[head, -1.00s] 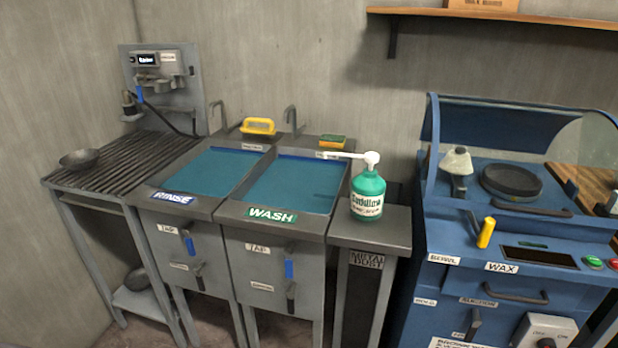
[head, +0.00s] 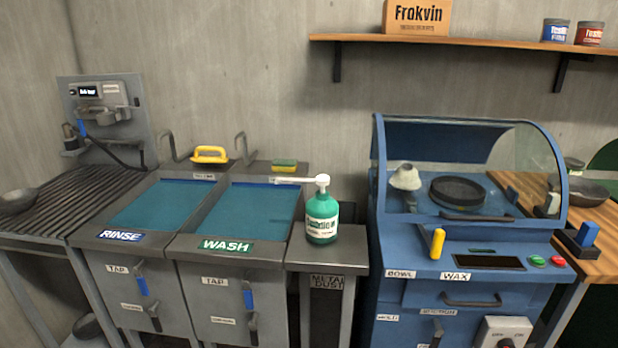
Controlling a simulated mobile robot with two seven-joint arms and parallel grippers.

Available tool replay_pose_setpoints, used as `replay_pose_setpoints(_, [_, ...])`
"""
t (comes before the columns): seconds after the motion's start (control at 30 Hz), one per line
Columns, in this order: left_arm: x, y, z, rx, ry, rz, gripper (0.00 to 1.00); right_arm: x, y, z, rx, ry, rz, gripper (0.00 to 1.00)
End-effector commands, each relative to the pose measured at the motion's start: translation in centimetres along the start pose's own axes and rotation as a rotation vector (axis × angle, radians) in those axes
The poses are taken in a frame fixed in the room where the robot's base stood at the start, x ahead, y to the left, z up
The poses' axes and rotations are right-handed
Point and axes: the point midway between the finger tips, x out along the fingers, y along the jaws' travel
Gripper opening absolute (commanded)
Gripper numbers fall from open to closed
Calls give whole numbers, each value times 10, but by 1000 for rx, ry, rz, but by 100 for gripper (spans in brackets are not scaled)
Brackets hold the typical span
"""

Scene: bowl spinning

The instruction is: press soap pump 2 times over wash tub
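A green soap bottle (head: 322,230) with a white pump head (head: 322,181) stands upright on the small metal dust stand (head: 336,260), right of the wash tub. Its long white nozzle (head: 294,180) points left, over the tub's right back part. The wash tub (head: 248,216) holds blue-green liquid and carries a green WASH label (head: 226,246). Neither of my grippers shows in the head view.
The rinse tub (head: 160,207) is left of the wash tub, then a slatted drain rack (head: 60,208) with a bowl (head: 18,200). A yellow-handled brush (head: 210,154) and a sponge (head: 284,166) lie behind the tubs. A blue wax machine (head: 460,225) stands right of the soap.

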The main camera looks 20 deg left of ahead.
Motion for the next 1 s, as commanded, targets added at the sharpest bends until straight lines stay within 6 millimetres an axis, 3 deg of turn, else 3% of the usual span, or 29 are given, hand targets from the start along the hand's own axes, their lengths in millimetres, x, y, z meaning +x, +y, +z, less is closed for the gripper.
replay_pose_setpoints(0.03, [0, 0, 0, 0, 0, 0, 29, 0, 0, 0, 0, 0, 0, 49])
replay_pose_setpoints(0.1, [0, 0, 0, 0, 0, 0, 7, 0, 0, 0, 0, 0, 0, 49])
replay_pose_setpoints(0.13, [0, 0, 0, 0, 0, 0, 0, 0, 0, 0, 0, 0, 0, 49])
replay_pose_setpoints(1.0, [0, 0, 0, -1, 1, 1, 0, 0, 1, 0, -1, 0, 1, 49])
